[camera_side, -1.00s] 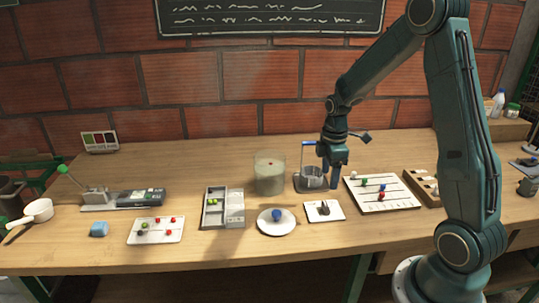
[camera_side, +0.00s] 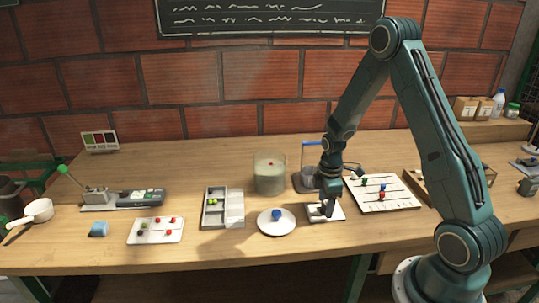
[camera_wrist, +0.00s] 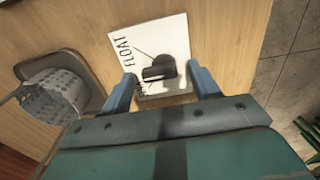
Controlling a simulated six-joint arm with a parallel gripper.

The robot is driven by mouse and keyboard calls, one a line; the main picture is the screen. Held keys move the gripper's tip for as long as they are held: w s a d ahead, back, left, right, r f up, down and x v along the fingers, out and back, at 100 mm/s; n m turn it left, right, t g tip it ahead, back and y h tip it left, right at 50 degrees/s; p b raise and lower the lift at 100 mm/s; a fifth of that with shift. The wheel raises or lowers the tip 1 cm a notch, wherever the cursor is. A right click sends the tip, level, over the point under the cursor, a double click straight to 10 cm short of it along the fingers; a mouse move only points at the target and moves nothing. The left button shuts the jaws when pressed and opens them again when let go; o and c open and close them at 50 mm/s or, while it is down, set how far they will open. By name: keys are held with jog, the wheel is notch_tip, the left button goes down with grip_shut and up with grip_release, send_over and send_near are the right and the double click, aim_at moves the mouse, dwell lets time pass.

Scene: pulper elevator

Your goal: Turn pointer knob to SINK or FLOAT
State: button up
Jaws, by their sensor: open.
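The dark pointer knob (camera_wrist: 160,70) sits on a white plate (camera_wrist: 172,28) with the word FLOAT printed along one side in the wrist view. Other lettering on the plate is partly covered by a finger. My gripper (camera_wrist: 165,82) is open, with one blue finger on each side of the knob. I cannot tell whether either finger touches it. In the side view, my gripper (camera_side: 328,208) points down over the white plate (camera_side: 341,214) and hides most of the knob.
A perforated basket (camera_wrist: 55,97) on a grey base stands close beside the plate. A clear container (camera_side: 270,173) of liquid stands behind. A round white dish (camera_side: 277,222) with a blue ball lies left of the plate, and a pegged board (camera_side: 402,200) lies right.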

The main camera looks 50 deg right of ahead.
jog(key=shift+c, duration=0.2)
jog(key=c, duration=0.9)
jog(key=shift+c, duration=0.2)
jog(key=shift+m, duration=0.3)
jog(key=m, duration=0.4)
jog(key=shift+s, duration=0.1)
jog(key=m, duration=0.5)
jog(key=shift+s+d, duration=0.1)
jog(key=o, duration=1)
